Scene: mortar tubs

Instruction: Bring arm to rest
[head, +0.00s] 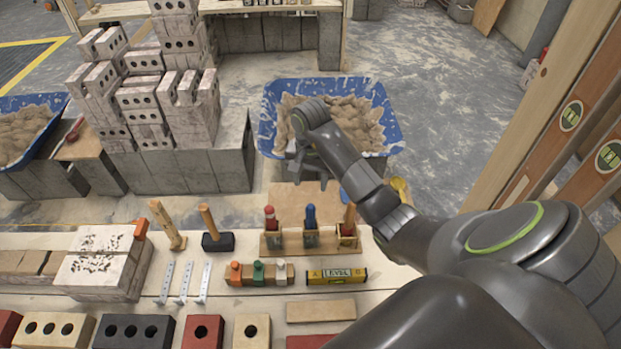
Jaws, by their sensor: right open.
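My right arm (365,185) reaches in from the lower right, over the workbench, toward a blue mortar tub (391,130) filled with tan mortar (360,117). My right gripper (309,170) is in front of the tub's near left side and points down. It is open, and I see nothing held in it. Its fingers are small and dark here, and I cannot tell if they touch anything. My left gripper is not in view.
The workbench holds hammers (217,241), a rack of tools (311,239), a yellow level (337,276), metal brackets (184,281) and several bricks (132,331). Stacked bricks (143,100) stand left of the tub. A second tub (62,101) is at the far left. Open floor (440,80) lies behind.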

